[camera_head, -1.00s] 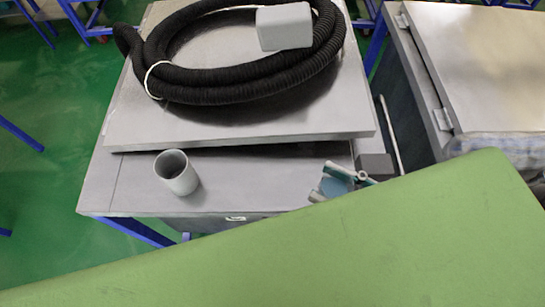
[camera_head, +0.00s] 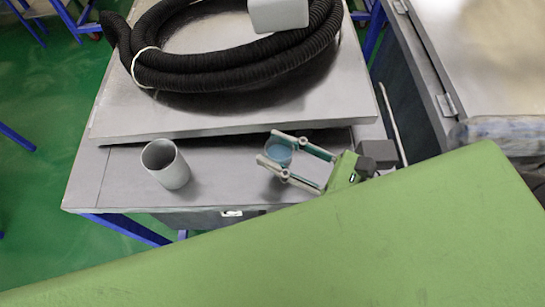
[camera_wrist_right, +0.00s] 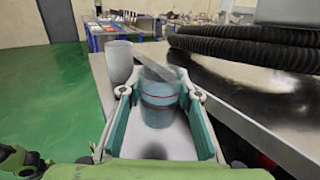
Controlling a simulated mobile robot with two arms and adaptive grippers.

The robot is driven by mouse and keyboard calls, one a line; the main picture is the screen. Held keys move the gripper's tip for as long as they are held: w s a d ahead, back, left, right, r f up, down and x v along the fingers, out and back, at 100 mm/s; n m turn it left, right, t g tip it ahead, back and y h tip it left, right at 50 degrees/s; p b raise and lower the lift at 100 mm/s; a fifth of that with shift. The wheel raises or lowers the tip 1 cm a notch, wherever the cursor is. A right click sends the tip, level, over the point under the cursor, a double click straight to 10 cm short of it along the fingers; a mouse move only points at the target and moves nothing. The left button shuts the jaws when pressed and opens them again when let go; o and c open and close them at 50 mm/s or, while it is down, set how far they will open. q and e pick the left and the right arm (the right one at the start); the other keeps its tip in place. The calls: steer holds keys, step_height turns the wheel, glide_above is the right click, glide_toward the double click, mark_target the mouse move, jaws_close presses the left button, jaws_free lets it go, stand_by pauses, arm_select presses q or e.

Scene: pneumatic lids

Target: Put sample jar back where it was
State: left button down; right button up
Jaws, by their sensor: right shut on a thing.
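The sample jar (camera_head: 279,153) is a small blue-teal round jar; in the right wrist view the jar (camera_wrist_right: 160,98) shows a red line around it and a grey flat piece across its top. My right gripper (camera_head: 272,149) is shut on the jar, one finger on each side of it. The gripper (camera_wrist_right: 160,100) also shows in the right wrist view. The jar is at the front strip of the grey table, right of the grey cup; I cannot tell whether it touches the surface. My left gripper is not in view.
A grey open cup (camera_head: 166,165) stands on the table's front left. A raised grey lid panel (camera_head: 240,115) carries a coiled black hose (camera_head: 230,77) with a grey block end (camera_head: 279,14). Table surface between cup and jar is clear. A second metal cabinet (camera_head: 490,60) stands right.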

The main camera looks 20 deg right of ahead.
mark_target(279, 157)
steer(key=shift+w+a+f, duration=0.35)
steer(key=shift+w+f, duration=0.25)
steer(key=shift+f, duration=0.2)
step_height(279, 157, down, 3)
steer(key=shift+f, duration=0.1)
steer(key=shift+f, duration=0.15)
steer(key=o, duration=1.1)
